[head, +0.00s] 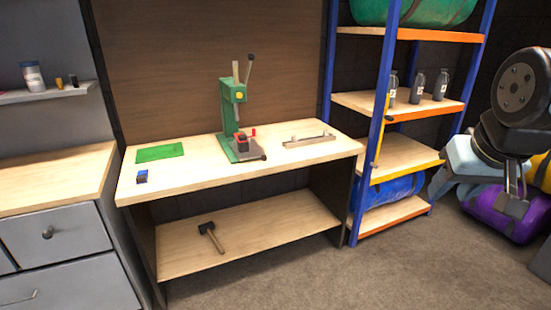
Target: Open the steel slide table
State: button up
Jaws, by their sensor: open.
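A long, low grey metal piece (308,140) with small raised parts lies on the right part of the wooden workbench top (215,173). It looks like the steel slide table, and I cannot tell how far it is slid out. My gripper (512,200) hangs at the right side of the head view, pointing down, open and seemingly empty. It is well to the right of the bench and apart from the metal piece, with the shelving rack between them in the picture.
A green press (233,125) stands beside the metal piece. A hammer (210,237) lies on the lower shelf. The blue-posted rack (398,103) holds bottles. Floor before the bench is clear.

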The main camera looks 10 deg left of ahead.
aim_at(246, 150)
jog(key=z, duration=0.1)
jog(key=i, duration=1)
jog(key=u, duration=0.1)
